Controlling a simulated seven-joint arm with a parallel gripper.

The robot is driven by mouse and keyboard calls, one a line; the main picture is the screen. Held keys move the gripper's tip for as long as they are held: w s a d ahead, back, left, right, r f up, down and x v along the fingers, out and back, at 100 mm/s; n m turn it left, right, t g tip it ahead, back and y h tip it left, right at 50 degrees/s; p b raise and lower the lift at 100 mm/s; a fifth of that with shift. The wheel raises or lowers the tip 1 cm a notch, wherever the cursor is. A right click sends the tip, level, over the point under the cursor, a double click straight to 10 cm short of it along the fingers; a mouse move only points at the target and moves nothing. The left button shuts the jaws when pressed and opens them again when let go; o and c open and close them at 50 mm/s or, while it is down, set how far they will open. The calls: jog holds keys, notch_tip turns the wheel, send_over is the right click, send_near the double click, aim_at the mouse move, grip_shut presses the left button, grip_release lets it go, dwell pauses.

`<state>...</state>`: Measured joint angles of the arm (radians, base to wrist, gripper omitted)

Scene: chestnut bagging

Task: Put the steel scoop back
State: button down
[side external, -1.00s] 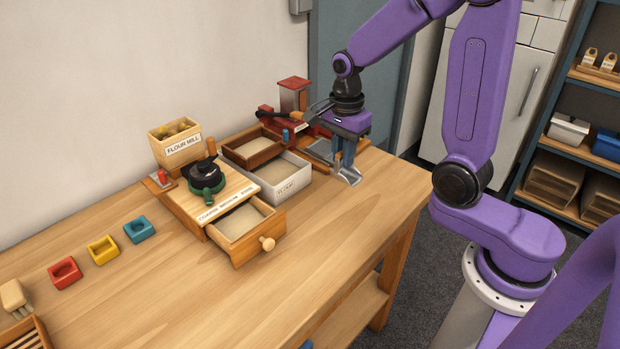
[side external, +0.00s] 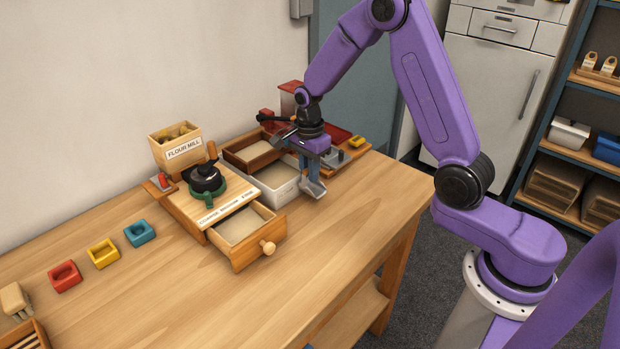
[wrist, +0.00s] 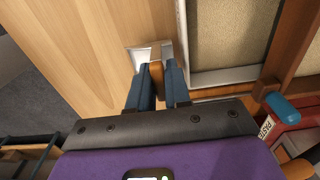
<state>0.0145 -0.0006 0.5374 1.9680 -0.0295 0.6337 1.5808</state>
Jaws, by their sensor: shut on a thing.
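The steel scoop (side external: 314,189) hangs below my gripper (side external: 309,172), beside the front right corner of the white flour bin (side external: 281,196). In the wrist view my gripper (wrist: 157,80) is shut on the scoop's wooden handle, and the metal end of the scoop (wrist: 145,56) shows beyond the fingertips. The scoop is over bare tabletop next to the bin's wall. I cannot tell whether it touches the table. The bin (wrist: 226,75) holds pale flour.
The wooden mill (side external: 212,194) with its open drawer (side external: 245,241) stands left of the bin. A brown wooden tray (side external: 233,158) is behind the bin. The front right tabletop is clear.

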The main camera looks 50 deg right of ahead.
jog(key=shift+f, duration=1.4)
jog(key=shift+f, duration=0.1)
jog(key=c, duration=1.4)
grip_release()
jog(key=shift+o, duration=0.2)
